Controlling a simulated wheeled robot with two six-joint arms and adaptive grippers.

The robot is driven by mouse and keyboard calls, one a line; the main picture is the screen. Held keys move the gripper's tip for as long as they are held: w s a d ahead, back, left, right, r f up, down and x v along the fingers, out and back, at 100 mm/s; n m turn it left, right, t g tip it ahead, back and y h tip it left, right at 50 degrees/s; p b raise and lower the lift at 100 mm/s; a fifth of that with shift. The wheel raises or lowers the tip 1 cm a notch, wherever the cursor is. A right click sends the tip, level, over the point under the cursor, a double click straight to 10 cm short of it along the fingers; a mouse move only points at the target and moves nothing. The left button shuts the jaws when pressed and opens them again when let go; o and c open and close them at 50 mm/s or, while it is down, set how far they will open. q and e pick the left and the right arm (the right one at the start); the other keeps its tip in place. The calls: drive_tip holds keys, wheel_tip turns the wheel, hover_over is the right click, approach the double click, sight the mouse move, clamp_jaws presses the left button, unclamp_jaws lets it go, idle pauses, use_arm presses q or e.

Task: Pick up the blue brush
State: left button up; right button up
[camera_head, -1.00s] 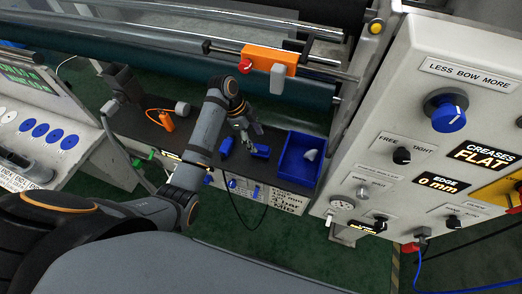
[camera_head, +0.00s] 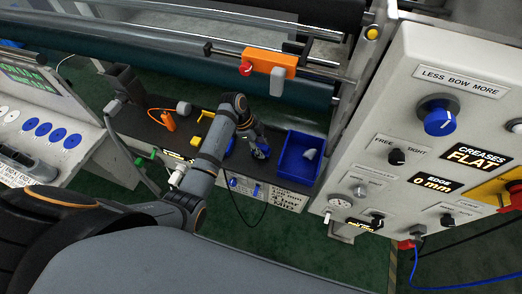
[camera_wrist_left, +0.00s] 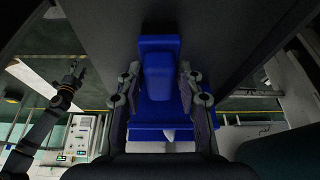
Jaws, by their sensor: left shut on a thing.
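The blue brush (camera_head: 263,153) lies on the dark shelf just left of the blue bin in the head view, mostly hidden by my left gripper (camera_head: 256,146). The left gripper is shut on the brush, low over the shelf. My right gripper (camera_wrist_left: 77,76) appears small at the left of the wrist view, away from the brush; its jaws are too small to judge.
A blue bin (camera_head: 284,168) with a pale object inside stands right of the brush. Yellow (camera_head: 206,115) and orange (camera_head: 167,121) items sit farther left on the shelf. A control panel (camera_head: 404,179) rises at right.

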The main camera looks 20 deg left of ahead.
use_arm(q)
drive_tip(key=shift+w+r+b, duration=0.1)
drive_tip(key=shift+r+b, duration=0.35)
drive_tip(key=shift+r, duration=0.15)
drive_tip(key=shift+r+b, duration=0.6)
drive_tip(key=shift+r, duration=0.25)
drive_tip(key=s+r+p, duration=0.6)
drive_tip(key=s+r, duration=0.4)
drive_tip(key=s, duration=0.4)
drive_tip(key=shift+d, duration=0.3)
